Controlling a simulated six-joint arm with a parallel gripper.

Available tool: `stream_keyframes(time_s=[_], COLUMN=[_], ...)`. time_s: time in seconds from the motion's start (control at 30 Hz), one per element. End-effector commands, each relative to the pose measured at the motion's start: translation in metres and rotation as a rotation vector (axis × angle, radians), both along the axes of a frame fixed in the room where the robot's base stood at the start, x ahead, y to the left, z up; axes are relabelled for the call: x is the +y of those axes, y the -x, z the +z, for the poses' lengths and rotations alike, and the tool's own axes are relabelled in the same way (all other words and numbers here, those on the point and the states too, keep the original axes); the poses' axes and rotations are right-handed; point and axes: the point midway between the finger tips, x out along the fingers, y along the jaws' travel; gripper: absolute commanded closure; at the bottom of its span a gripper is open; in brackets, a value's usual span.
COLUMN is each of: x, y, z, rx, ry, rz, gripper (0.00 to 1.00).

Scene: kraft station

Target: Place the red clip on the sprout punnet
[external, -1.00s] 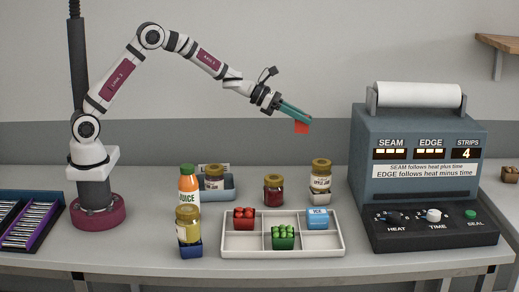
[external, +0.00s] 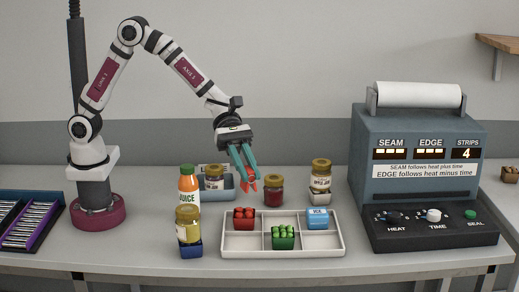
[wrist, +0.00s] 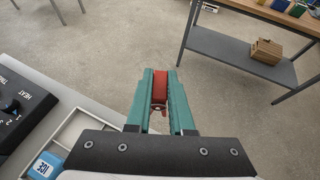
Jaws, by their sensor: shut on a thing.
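My gripper (external: 245,178) has teal fingers and is shut on the red clip (external: 250,185). It holds the clip in the air above the back left part of the white tray. The clip also shows between the fingertips in the wrist view (wrist: 162,88). The green punnet with round green tops, which looks like the sprout punnet (external: 283,238), sits in the front middle compartment of the tray, below and right of the gripper. The sprout punnet does not show in the wrist view.
The white tray (external: 229,253) also holds a red punnet (external: 244,219) and a blue ICE block (external: 317,219). A dark red jar (external: 273,190) stands behind it, close to the clip in the picture. A juice bottle (external: 188,188) stands left, the sealing machine (external: 425,150) right.

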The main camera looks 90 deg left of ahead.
Motion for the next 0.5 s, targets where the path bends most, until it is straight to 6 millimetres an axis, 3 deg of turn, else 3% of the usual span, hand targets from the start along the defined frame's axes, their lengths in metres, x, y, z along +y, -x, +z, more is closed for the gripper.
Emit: stream_keyframes(time_s=[0.2,0.33,0.5], x=[0.002,0.006,0.04], y=[-0.001,-0.006,-0.039], z=[-0.038,-0.051,-0.081], rx=[0.008,0.005,0.006], ry=[-0.001,-0.001,-0.002], rz=[0.008,0.011,0.013], gripper=[1.0,1.0,1.0])
